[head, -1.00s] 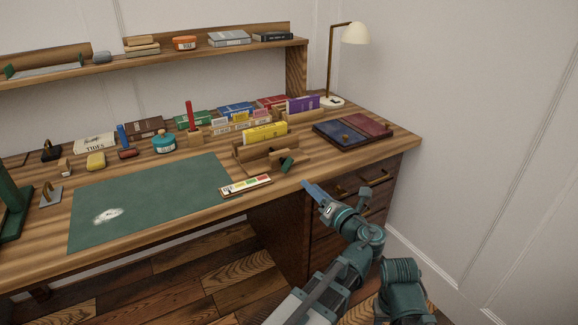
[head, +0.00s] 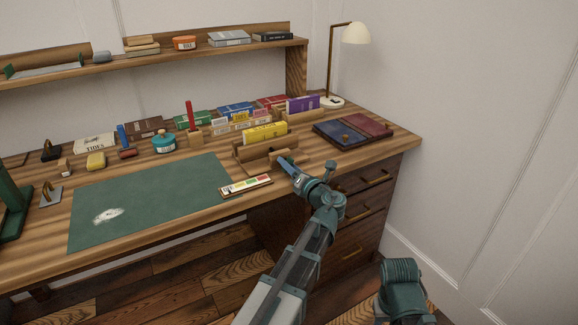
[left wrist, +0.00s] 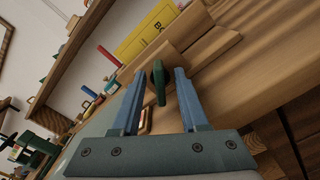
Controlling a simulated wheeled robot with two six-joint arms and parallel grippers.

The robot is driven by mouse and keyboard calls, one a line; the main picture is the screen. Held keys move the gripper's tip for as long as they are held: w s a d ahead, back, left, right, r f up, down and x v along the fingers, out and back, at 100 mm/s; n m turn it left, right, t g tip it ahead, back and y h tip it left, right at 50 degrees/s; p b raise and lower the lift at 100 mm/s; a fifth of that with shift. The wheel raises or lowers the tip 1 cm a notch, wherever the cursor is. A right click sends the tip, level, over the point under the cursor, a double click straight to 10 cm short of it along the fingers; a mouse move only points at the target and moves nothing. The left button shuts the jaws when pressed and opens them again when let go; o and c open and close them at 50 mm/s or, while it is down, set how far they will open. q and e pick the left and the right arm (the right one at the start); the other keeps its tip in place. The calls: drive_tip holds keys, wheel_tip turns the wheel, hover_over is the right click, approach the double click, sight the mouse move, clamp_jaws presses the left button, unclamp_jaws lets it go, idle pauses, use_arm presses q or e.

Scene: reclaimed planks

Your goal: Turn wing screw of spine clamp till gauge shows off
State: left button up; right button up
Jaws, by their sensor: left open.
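The wooden spine clamp (head: 250,167) stands near the desk's front edge, with a yellow book (head: 265,132) upright at its back. Its green wing screw (left wrist: 158,82) shows in the left wrist view between my fingers; in the head view my gripper covers it. My left gripper (head: 284,163) is open, with one blue finger on each side of the screw and small gaps visible. The gauge (head: 246,185), a pale strip with red, yellow and green fields, lies in front of the clamp. Its pointer is too small to read.
A green mat (head: 150,200) lies left of the gauge. Two dark books (head: 340,134) lie to the right of the clamp. A row of books and a teal pot (head: 164,142) stand behind. A lamp (head: 350,40) stands at the back right.

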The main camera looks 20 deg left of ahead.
use_arm(q)
drive_tip(key=shift+c, duration=0.3)
clamp_jaws()
drive_tip(key=shift+n, duration=0.3)
